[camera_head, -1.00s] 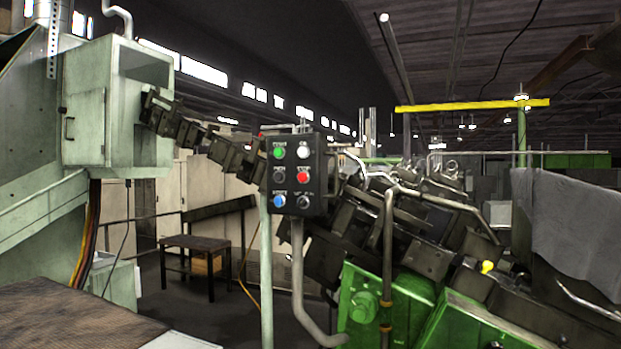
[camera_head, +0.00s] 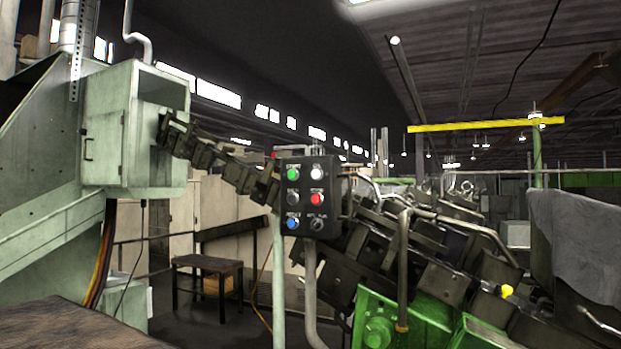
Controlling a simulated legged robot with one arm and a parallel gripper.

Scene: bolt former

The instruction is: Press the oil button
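A black control box (camera_head: 304,245) stands on a pale green post near the middle of the view. It carries two columns of buttons. At the top are a green button (camera_head: 292,174) on the left and a white button (camera_head: 317,173) on the right. The short label above the white one seems to read OIL, but it is blurred. Below the white button is a red button (camera_head: 316,199), and at the lower left is a blue button (camera_head: 292,224). Two dark controls fill the other places. My gripper is not in view.
A pale green machine housing (camera_head: 137,130) stands at the left, above a brown flat surface (camera_head: 70,325). Dark machinery with green parts (camera_head: 400,325) fills the right, close behind the box. A small table (camera_head: 207,265) stands farther back on the left.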

